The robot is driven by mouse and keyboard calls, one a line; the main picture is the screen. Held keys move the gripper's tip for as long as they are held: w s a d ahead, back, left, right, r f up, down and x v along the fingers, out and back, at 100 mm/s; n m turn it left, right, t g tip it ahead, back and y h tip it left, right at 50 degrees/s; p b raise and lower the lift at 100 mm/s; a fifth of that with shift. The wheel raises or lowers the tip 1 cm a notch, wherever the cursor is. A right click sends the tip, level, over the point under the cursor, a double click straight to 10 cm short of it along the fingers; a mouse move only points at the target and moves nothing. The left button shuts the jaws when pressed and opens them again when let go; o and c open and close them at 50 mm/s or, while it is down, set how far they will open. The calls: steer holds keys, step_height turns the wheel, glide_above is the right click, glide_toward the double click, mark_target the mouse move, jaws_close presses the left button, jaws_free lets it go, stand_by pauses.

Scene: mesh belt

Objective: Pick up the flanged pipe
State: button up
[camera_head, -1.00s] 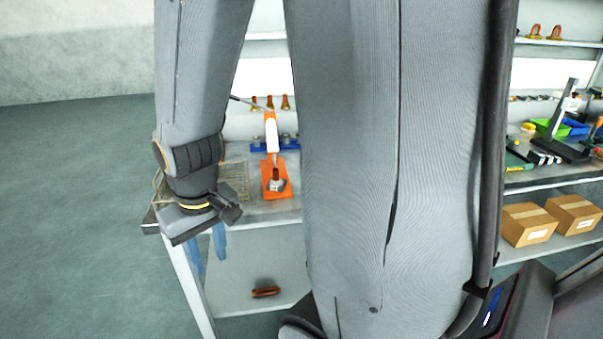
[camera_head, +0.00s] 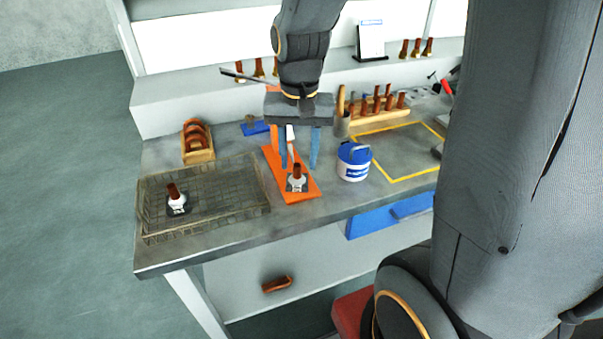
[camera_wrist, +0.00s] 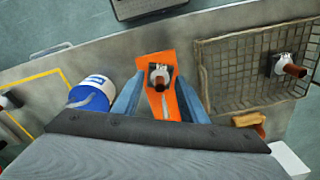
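A flanged pipe (camera_head: 297,179), a short brown tube rising from a white collar on a dark square flange, stands upright on an orange board (camera_head: 273,154). It also shows in the wrist view (camera_wrist: 160,75), between my finger lines. A similar flanged pipe (camera_head: 176,198) stands on the grey mesh belt (camera_head: 235,190) at the left; it shows at the right of the wrist view (camera_wrist: 287,66). My gripper (camera_head: 299,165) points down over the orange board with its two blue fingers apart and empty. In the wrist view my gripper (camera_wrist: 160,80) appears above the board pipe, not touching it.
A blue-and-white tub (camera_head: 353,162) stands just right of the orange board. A wooden holder with brown rings (camera_head: 198,143) is behind the mesh belt. A wooden rack of brown pieces (camera_head: 380,108) and a yellow-outlined area (camera_head: 400,150) lie further right. A brown piece (camera_head: 277,284) lies on the lower shelf.

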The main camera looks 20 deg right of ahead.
mark_target(297, 165)
steer(key=shift+w+d+r+m, duration=0.1)
steer(key=shift+w+r+m, duration=0.25)
steer(key=shift+w+m, duration=0.25)
steer(key=shift+w+d+r+m, duration=0.1)
steer(key=shift+w+r+m, duration=0.25)
steer(key=shift+w, duration=0.3)
steer(key=shift+w+f+m, duration=0.1)
steer(key=shift+f+m, duration=0.15)
steer(key=shift+w+d+f+p, duration=0.1)
steer(key=shift+f+p, duration=0.55)
steer(key=shift+f, duration=1.15)
steer(key=shift+w+d+f+p, duration=0.1)
steer(key=shift+f+p, duration=0.55)
steer(key=shift+f, duration=1.1)
steer(key=shift+s, duration=0.1)
jaws_close()
